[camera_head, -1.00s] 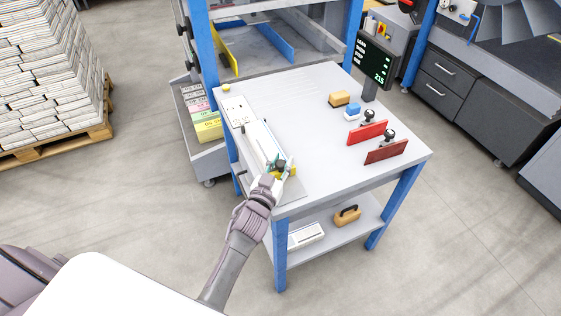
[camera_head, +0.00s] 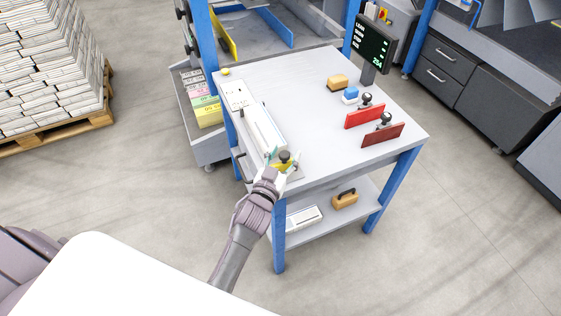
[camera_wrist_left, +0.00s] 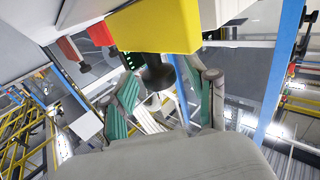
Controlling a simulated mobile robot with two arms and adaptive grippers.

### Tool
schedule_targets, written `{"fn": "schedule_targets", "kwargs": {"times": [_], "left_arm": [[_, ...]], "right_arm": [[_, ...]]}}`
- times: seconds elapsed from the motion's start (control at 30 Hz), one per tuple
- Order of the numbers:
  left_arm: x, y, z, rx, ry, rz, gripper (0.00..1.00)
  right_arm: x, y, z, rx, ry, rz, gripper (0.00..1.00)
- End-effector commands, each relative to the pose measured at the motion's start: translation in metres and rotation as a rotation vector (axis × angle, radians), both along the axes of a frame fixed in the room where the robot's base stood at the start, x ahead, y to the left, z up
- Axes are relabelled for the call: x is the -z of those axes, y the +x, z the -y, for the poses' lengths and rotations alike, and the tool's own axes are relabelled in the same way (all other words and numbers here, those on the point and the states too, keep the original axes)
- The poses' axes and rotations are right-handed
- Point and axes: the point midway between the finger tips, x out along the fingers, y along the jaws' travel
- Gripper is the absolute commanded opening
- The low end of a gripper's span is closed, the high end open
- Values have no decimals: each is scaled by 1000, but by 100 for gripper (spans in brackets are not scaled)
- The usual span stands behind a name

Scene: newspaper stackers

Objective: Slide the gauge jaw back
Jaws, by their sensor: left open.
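The gauge lies along the left side of the table, with a long white stack (camera_head: 262,128) on it. Its yellow jaw (camera_head: 279,167) with a black knob (camera_head: 285,155) is at the near end. My left gripper (camera_head: 284,161) is open there, its fingers on either side of the knob. In the left wrist view the yellow jaw (camera_wrist_left: 158,27) is at the top, and the black knob (camera_wrist_left: 157,76) sits between the spread teal pads of the gripper (camera_wrist_left: 160,92). Whether a pad touches the knob is unclear. My right gripper is not in view.
Red plates (camera_head: 365,117) with black knobs, a blue-topped block (camera_head: 350,94) and a tan block (camera_head: 338,81) stand on the table's right. A display (camera_head: 374,47) is behind them. The lower shelf (camera_head: 325,222) holds a tan handled block. The table's middle is clear.

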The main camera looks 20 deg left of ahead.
Motion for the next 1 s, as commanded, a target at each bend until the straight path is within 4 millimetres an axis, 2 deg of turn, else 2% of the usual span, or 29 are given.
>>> {"fn": "schedule_targets", "kwargs": {"times": [0.17, 0.4, 0.6, 0.77, 1.0], "left_arm": [[1, -26, 0, 1, 0, -3, 58], [1, -78, 1, 1, 0, -3, 58], [1, -108, 1, 1, -1, -2, 58], [0, -117, 1, 1, 0, -1, 58], [0, -118, 1, 1, 0, 0, 58]], "right_arm": [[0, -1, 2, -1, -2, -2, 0], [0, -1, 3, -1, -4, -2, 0], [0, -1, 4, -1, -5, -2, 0], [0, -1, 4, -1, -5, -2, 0], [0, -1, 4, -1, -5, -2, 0]]}}
